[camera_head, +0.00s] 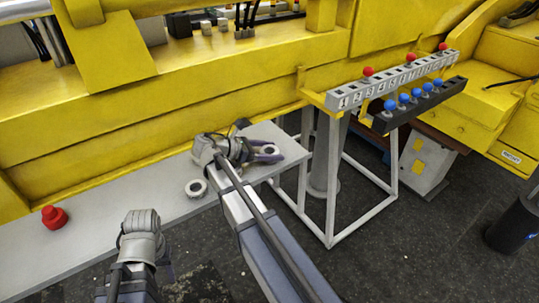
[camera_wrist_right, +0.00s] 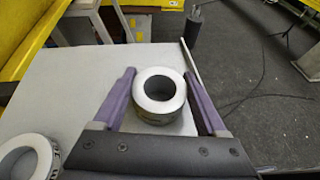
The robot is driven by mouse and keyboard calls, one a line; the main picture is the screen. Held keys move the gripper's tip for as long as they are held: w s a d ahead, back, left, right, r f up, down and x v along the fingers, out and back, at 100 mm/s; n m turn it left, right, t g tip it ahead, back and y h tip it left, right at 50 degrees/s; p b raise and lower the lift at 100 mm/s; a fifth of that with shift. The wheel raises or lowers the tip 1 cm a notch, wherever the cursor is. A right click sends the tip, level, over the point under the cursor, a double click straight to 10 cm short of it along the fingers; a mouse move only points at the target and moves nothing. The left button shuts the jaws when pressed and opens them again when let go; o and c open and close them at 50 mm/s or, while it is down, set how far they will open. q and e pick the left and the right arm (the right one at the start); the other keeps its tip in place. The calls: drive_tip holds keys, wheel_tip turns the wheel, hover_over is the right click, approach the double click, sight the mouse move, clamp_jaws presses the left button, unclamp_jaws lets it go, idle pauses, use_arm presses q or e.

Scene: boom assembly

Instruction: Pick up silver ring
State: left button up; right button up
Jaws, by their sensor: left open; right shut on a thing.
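A silver ring (camera_head: 269,149) is at the right end of the grey table. It also shows in the right wrist view (camera_wrist_right: 147,84), upright with its hole facing up. My right gripper (camera_head: 268,154) is shut on this ring, with its purple fingers on either side of it; the fingers also show in the right wrist view (camera_wrist_right: 160,85). A second silver ring (camera_head: 196,195) lies on the table to the left, apart from the gripper. My left gripper (camera_head: 141,240) is at the lower left, open; its fingers are mostly hidden.
A red part (camera_head: 54,218) stands on the table's left side. The grey table (camera_head: 120,205) runs along the yellow boom (camera_head: 160,105). A numbered rack (camera_head: 385,82) with red and blue knobs stands on a frame at right. Much of the table between the parts is clear.

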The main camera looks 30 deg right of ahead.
clamp_jaws()
drive_tip(key=shift+r, duration=0.15)
wheel_tip(320, 180, up, 10)
drive_tip(key=p, duration=1)
drive_tip(key=shift+w+a, duration=0.1)
idle(0.4)
